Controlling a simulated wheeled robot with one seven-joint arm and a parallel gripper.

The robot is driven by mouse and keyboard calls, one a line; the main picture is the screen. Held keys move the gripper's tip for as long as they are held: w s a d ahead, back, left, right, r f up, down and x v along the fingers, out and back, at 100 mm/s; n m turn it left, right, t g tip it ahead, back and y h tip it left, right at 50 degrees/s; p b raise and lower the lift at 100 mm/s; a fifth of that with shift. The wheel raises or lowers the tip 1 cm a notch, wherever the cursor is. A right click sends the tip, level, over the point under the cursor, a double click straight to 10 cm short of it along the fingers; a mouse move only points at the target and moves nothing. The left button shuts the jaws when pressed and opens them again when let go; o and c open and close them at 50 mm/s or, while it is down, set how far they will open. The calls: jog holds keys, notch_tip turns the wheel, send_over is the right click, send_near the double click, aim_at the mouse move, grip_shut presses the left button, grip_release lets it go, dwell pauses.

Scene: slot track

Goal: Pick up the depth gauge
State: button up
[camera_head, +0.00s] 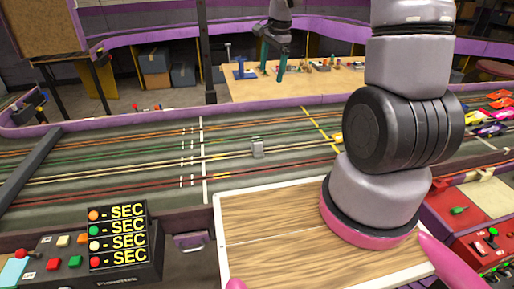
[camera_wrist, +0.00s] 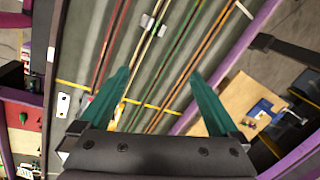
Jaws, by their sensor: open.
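The depth gauge appears to be the small light-grey block (camera_head: 257,147) standing on the slot track, between the white line and the yellow line. It also shows in the wrist view as a small pale piece (camera_wrist: 147,22) near the top, beyond my fingertips. My gripper (camera_head: 271,75) has teal fingers and hangs in the air, appearing above and behind the gauge in the head view. In the wrist view, my gripper (camera_wrist: 158,73) is open with its fingers wide apart and nothing between them at the tips. It is apart from the gauge.
The track (camera_head: 100,160) has several coloured lanes and low purple-topped walls. Several toy cars (camera_head: 490,128) sit at the right. A wooden bench (camera_head: 300,85) with a blue vise (camera_head: 243,69) stands behind. A control box with SEC labels (camera_head: 118,235) is at front left. Track around the gauge is clear.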

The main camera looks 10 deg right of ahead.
jog(key=w+a+f+m+g, duration=0.1)
jog(key=w+a+f+m, duration=0.15)
jog(key=f, duration=0.95)
jog(key=m+g, duration=0.1)
jog(key=m, duration=0.1)
send_near(257, 140)
jog(key=shift+y, duration=0.3)
notch_tip(257, 140, down, 5)
jog(key=shift+w+a+f, duration=0.1)
jog(key=shift+w+a, duration=0.05)
jog(key=f, duration=0.5)
jog(key=shift+a+f, duration=0.25)
jog(key=shift+f, duration=0.05)
grip_shut()
